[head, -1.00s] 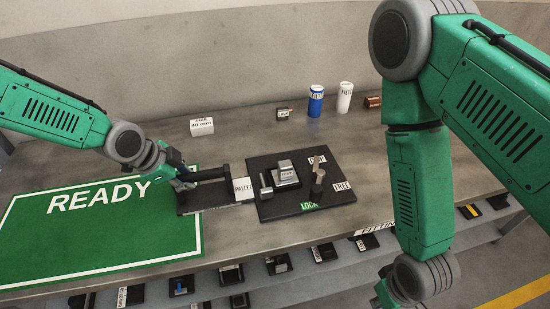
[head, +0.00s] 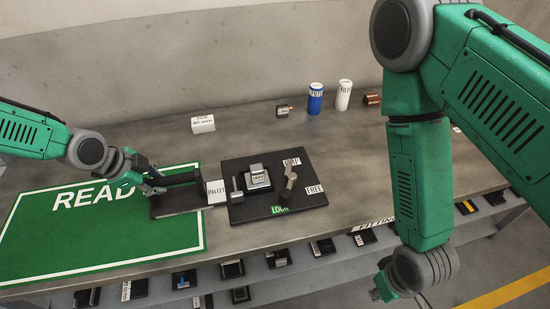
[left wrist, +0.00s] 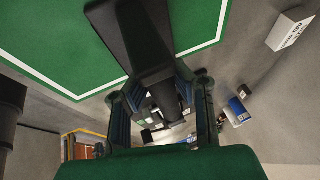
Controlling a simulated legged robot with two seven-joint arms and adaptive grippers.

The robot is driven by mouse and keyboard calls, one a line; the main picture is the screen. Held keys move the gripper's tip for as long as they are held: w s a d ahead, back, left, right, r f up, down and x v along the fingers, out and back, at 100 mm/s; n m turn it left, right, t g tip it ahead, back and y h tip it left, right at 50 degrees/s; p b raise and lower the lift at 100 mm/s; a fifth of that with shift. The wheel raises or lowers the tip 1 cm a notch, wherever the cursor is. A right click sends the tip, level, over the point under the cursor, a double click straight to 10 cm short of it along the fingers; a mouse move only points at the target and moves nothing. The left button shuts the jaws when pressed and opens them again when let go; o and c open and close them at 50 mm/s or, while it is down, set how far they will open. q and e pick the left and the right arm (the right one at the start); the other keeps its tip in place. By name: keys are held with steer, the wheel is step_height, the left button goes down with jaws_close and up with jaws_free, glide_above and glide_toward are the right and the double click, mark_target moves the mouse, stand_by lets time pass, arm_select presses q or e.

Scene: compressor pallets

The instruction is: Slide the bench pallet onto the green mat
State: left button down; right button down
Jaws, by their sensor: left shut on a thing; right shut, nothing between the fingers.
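The bench pallet (head: 237,168) is a black plate on the grey bench, just right of the green mat (head: 100,245). It carries a grey block (head: 258,177), a post and an upright lever (head: 289,178). Its dark handle (head: 183,179) and handle base extend left over the mat's right part. A white PALLET tag (head: 216,192) stands between handle and plate. My left gripper (head: 154,183) is shut on the handle. In the left wrist view its fingers straddle the dark handle (left wrist: 140,45). My right gripper (head: 383,287) hangs low at the front, away from the pallet, partly hidden.
A white labelled box (head: 203,124), a small dark part (head: 283,111), a blue can (head: 315,98), a white can (head: 344,95) and a copper-coloured part (head: 372,100) stand at the back. Several small items lie on a shelf under the front edge. The mat is otherwise clear.

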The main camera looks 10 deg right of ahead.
arm_select(q)
steer(key=shift+a+f, duration=0.1)
steer(key=shift+f, duration=0.05)
steer(key=c, duration=1.3)
jaws_free()
